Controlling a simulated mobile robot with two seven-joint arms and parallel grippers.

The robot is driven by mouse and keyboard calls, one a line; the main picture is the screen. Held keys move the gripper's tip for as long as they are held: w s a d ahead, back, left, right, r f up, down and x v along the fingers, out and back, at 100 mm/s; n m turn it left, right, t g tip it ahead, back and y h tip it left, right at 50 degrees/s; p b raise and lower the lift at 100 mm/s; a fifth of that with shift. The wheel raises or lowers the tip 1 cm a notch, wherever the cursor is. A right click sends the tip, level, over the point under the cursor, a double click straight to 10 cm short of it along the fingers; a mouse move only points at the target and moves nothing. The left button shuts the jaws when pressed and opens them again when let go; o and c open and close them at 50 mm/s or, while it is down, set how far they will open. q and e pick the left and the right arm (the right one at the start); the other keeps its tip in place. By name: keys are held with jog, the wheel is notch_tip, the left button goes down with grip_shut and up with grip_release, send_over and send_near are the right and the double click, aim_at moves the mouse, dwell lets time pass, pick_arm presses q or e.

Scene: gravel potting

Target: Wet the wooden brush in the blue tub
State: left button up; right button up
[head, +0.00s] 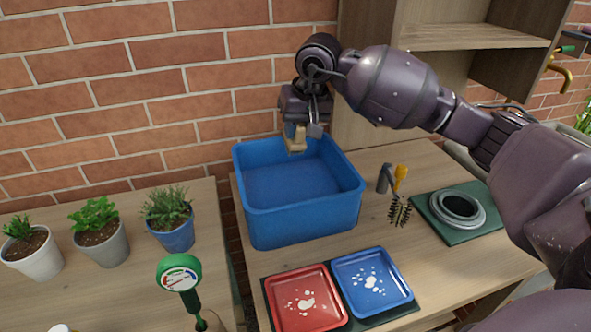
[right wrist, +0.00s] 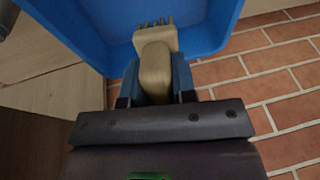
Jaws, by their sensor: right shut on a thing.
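The blue tub (head: 300,213) stands on the right-hand wooden table against the brick wall, and its inside looks plain blue. My right gripper (head: 297,128) is over the tub's back rim, pointing down. It is shut on the wooden brush (head: 295,140), a pale wooden block. In the right wrist view the brush (right wrist: 155,65) sits between the fingers (right wrist: 156,85), with its bristle tufts pointing toward the blue tub (right wrist: 90,25). I cannot tell whether the bristles touch anything in the tub. My left gripper is not in view.
A red tray (head: 305,300) and a blue tray (head: 372,282) lie in front of the tub. A dark-bristled brush (head: 399,210) and a grey ring-shaped pot (head: 458,207) on a green mat stand right. Potted plants (head: 168,220) and a green-headed gauge (head: 179,275) are left.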

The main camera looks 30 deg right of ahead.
jog(key=shift+r+p, duration=0.4)
jog(key=shift+r, duration=1.7)
jog(key=shift+f, duration=0.1)
